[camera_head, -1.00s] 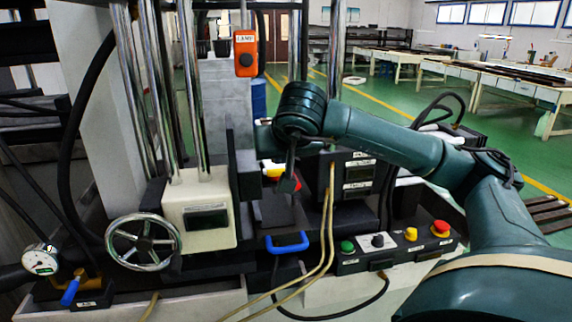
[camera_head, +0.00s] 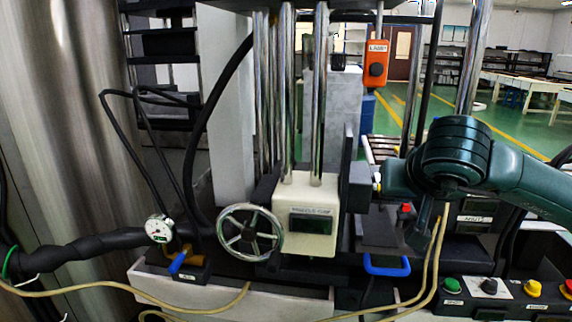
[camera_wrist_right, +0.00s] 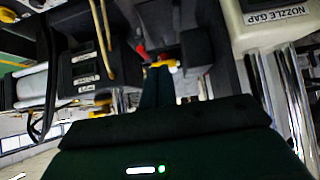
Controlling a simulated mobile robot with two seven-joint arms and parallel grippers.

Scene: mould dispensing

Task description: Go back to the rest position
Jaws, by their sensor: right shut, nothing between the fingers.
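My right arm comes in from the right in the head view, with its dark green wrist in front of the machine. My right gripper (camera_head: 419,238) points down, partly hidden by dark parts, above and to the right of the blue handle (camera_head: 387,265). In the right wrist view, its two slim fingers (camera_wrist_right: 158,74) lie together with nothing between them. They appear close to a yellow part (camera_wrist_right: 165,64) beyond, but I cannot tell the gap. My left gripper is not in view.
The machine's cream nozzle gap box (camera_head: 305,222), handwheel (camera_head: 250,232) and steel columns stand left of my wrist. An orange pendant (camera_head: 376,64) hangs behind. Beige hoses (camera_head: 433,262) run close beside the gripper. A button panel (camera_head: 500,295) is at lower right.

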